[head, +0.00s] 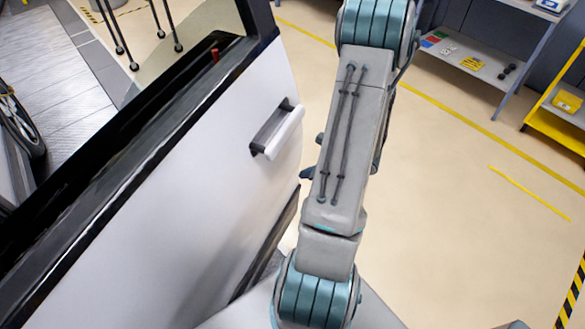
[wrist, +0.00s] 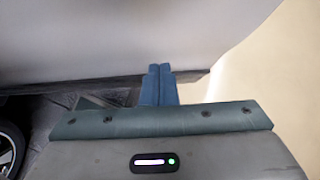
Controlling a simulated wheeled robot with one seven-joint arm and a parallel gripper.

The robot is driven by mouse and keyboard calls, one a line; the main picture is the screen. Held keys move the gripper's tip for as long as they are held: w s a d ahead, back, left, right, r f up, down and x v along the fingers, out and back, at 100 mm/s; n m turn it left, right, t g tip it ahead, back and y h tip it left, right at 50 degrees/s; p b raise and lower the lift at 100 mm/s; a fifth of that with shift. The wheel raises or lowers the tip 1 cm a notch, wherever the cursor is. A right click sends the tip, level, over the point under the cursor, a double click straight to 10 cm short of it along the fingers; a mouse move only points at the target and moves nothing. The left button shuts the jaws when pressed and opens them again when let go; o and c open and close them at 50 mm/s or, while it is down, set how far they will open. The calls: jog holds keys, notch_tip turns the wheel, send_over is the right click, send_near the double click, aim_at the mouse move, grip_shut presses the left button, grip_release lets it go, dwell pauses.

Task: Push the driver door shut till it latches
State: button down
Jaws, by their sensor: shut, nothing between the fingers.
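The white driver door (head: 190,165) fills the left of the head view, with its outer side, dark window sill and door handle (head: 277,132) facing me. Its latch edge runs down beside my arm, and how wide it stands open is hard to judge. In the wrist view, the pale door panel (wrist: 110,40) spans the top, above a dark lower edge. My gripper (wrist: 159,70) has its two blue fingers side by side, shut and empty, pointing at the lower part of the panel. I cannot tell whether the tips touch it. My arm mostly hides the gripper in the head view.
A wheel (head: 20,122) and grey floor plates (head: 62,75) lie beyond the door at left; a wheel also shows in the wrist view (wrist: 8,150). A grey shelf (head: 470,62) and a yellow rack (head: 560,105) stand at far right. The beige floor (head: 450,220) between is clear.

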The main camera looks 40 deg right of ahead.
aim_at(284, 171)
jog(key=shift+w+a+f+p, duration=0.1)
jog(key=shift+w+a+p, duration=0.2)
jog(key=shift+w, duration=0.4)
jog(key=shift+w+a+f+p, duration=0.1)
jog(key=shift+w+a, duration=0.35)
jog(key=shift+w, duration=0.25)
jog(key=shift+w+a+f+p, duration=0.15)
jog(key=shift+w+a, duration=0.2)
jog(key=shift+w, duration=0.35)
jog(key=shift+w, duration=0.1)
